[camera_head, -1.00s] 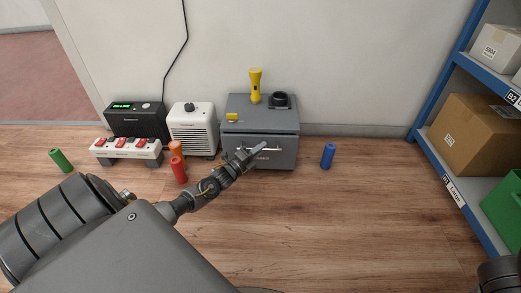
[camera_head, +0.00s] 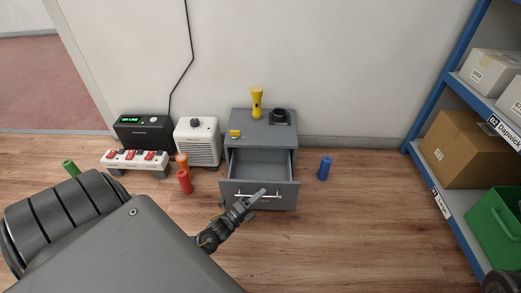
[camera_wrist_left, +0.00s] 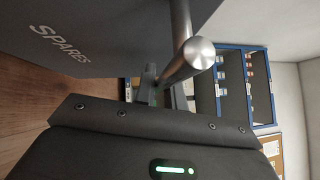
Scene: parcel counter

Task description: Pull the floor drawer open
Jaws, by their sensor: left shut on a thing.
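The grey floor drawer (camera_head: 231,191) stands out from its grey cabinet (camera_head: 262,131) in the head view, and its inside looks empty. Its front carries a silver bar handle (camera_head: 272,195). My left gripper (camera_head: 257,198) is shut on the handle. In the left wrist view the drawer front (camera_wrist_left: 110,35), marked SPARES, fills the upper left, and the round end of the handle (camera_wrist_left: 199,53) is close to the gripper. The fingertips are mostly hidden there. My right gripper does not show clearly in either view.
A yellow flashlight (camera_head: 257,102), a dark round item (camera_head: 280,116) and a small yellow box (camera_head: 235,134) are on the cabinet top. Red (camera_head: 185,182), orange (camera_head: 182,164) and blue (camera_head: 324,168) cylinders stand beside it. A blue-framed shelf (camera_head: 425,163) is at right. Floor (camera_head: 345,235) in front is clear.

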